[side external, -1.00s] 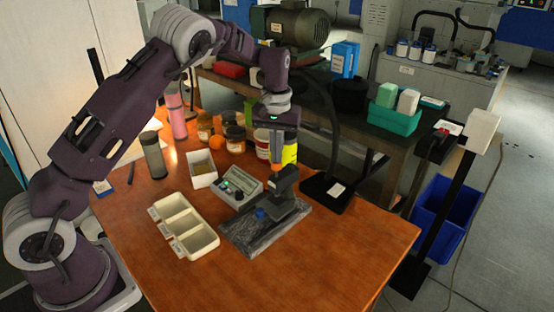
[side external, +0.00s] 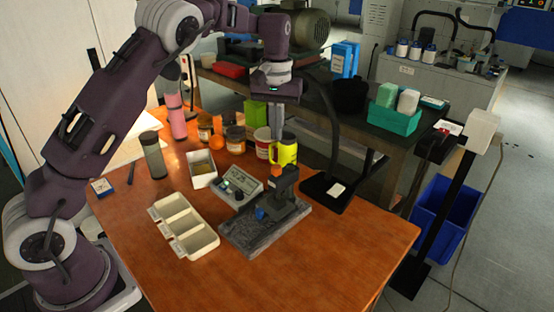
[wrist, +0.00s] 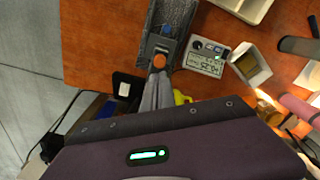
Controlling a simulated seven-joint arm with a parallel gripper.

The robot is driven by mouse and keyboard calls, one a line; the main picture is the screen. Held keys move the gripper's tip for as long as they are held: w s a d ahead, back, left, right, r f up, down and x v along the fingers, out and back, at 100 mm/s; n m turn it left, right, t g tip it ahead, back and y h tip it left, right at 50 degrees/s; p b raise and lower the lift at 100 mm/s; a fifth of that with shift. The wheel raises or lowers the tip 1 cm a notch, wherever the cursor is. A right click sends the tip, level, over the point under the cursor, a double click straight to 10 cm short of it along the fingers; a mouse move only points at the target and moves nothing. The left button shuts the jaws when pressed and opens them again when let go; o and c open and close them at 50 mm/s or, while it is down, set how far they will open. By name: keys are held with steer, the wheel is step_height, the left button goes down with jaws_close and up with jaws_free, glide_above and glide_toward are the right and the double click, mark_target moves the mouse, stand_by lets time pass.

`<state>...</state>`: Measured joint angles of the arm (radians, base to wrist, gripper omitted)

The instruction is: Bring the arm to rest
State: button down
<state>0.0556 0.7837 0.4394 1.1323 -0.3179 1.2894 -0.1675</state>
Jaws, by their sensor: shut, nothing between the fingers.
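My gripper (side external: 277,132) hangs fingers down above the back part of the wooden table (side external: 330,255). Its grey fingers are closed together and hold nothing. In the side view they are in front of or beside the yellow mug (side external: 287,153); I cannot tell the depth. The wrist view shows the closed fingers (wrist: 157,88) pointing towards the black gauge stand with its orange knob (wrist: 160,61). The stand (side external: 285,185) sits on a grey stone plate (side external: 250,238), with a small blue piece (side external: 260,214) at its front.
A digital readout box (side external: 240,186), a white open box (side external: 202,168) and a cream three-part tray (side external: 183,228) stand left of the plate. Jars (side external: 236,140), a grey bottle (side external: 153,155) and a pink bottle (side external: 177,120) stand behind. The table's front right is clear.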

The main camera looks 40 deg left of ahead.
steer(key=s+d+r+m+t+h, duration=0.1)
steer(key=s+d+r, duration=0.1)
steer(key=s+r, duration=0.55)
steer(key=s+d+r+m+t, duration=0.1)
steer(key=s+d+r+t, duration=0.15)
steer(key=s+r, duration=0.5)
steer(key=s+d+f+m+t, duration=0.1)
steer(key=s+f+m, duration=0.1)
steer(key=s, duration=0.8)
steer(key=s+d+f+m+t+y, duration=0.1)
steer(key=s+d+f+m, duration=0.1)
steer(key=s, duration=0.8)
steer(key=shift+s+f, duration=0.2)
steer(key=shift+f, duration=0.45)
